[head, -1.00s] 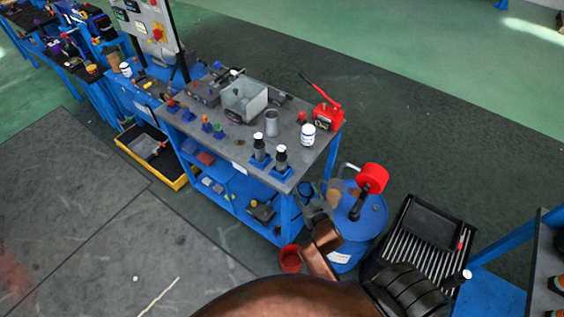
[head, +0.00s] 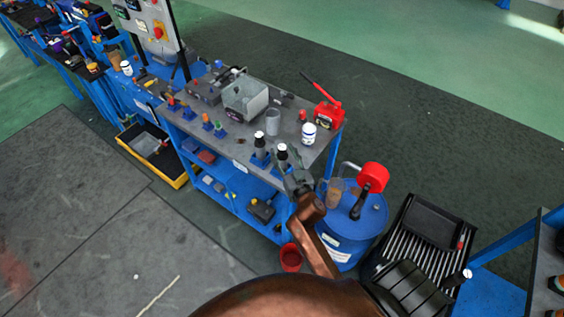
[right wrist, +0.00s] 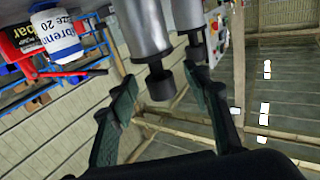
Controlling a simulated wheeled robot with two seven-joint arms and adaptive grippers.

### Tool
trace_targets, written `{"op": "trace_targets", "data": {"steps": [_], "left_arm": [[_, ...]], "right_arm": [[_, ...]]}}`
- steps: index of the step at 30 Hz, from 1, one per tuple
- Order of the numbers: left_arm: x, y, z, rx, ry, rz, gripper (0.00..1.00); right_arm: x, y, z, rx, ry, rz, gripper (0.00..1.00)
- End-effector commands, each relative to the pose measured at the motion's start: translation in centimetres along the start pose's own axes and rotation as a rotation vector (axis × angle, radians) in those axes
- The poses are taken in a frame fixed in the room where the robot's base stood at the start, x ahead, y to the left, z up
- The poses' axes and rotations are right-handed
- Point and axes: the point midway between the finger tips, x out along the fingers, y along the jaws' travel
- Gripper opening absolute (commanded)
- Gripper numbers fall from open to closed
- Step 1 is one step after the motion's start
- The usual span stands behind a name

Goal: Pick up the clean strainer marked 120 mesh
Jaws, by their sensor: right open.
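My left gripper is out of view.
A blue drum (head: 352,222) stands right of my arm.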

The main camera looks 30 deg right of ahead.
Motion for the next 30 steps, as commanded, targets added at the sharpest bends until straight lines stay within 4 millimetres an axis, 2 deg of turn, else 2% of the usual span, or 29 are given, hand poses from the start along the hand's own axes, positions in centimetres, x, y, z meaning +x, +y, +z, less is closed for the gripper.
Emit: {"op": "trace_targets", "data": {"steps": [3,11,30], "left_arm": [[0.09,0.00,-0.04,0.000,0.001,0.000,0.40],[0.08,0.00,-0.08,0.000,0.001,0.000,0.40],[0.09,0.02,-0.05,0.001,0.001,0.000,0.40]], "right_arm": [[1.12,0.00,0.07,0.000,-0.001,0.000,0.45],[1.32,0.03,0.05,0.001,-0.001,0.001,0.45],[1.29,0.01,0.07,0.001,-0.002,0.001,0.00]]}}
